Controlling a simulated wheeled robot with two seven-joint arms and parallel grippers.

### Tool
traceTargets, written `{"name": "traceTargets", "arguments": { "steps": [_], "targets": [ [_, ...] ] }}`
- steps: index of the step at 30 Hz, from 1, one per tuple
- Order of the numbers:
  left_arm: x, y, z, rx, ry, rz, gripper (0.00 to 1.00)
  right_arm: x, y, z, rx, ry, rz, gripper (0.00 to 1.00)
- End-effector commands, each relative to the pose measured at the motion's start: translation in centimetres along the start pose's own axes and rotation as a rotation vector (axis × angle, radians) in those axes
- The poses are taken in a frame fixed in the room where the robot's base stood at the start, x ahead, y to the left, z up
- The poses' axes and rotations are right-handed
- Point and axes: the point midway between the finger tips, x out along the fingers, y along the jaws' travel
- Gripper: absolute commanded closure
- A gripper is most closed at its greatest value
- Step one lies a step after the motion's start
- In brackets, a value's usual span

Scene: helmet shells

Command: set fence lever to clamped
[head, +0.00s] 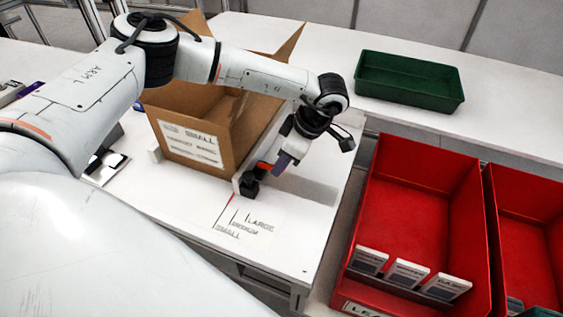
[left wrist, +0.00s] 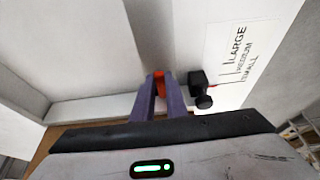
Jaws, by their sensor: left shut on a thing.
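The fence lever is a small orange-red handle (left wrist: 158,82), and it also shows beside the gripper in the head view (head: 264,167). My left gripper (head: 281,164) has purple fingers and is shut on the lever; in the left wrist view the fingertips (left wrist: 158,88) stand on either side of it. A black clamp block with a knob (head: 248,185) sits beside the lever, and it shows right of the fingers in the left wrist view (left wrist: 201,87). The fence is a pale bar (left wrist: 90,109), partly hidden by the gripper. My right gripper is not in view.
An open cardboard box (head: 190,125) stands against the fence. A size label with LARGE and SMALL marks (head: 250,222) lies on the white table (head: 285,245). Red bins (head: 420,200) stand at the right, and a green tray (head: 408,82) stands behind.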

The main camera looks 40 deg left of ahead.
Motion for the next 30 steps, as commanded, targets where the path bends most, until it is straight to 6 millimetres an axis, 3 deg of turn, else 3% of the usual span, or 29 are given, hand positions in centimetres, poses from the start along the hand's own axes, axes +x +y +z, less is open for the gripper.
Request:
{"name": "traceTargets", "arguments": {
  "steps": [9,18,19,21,30],
  "targets": [
    [1.0,0.0,1.0,0.002,0.178,0.001,1.00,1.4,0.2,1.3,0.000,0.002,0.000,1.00],
    [0.8,0.0,1.0,0.001,0.186,0.001,1.00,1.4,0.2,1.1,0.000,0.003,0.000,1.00],
    [0.8,0.0,1.0,0.001,0.186,0.001,0.83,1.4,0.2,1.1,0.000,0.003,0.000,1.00],
    [0.8,0.0,1.0,0.001,0.186,0.001,0.71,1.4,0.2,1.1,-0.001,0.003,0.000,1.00],
    [0.8,0.0,0.9,0.001,0.186,0.001,0.69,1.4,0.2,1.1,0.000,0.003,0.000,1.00]
  ]
}}
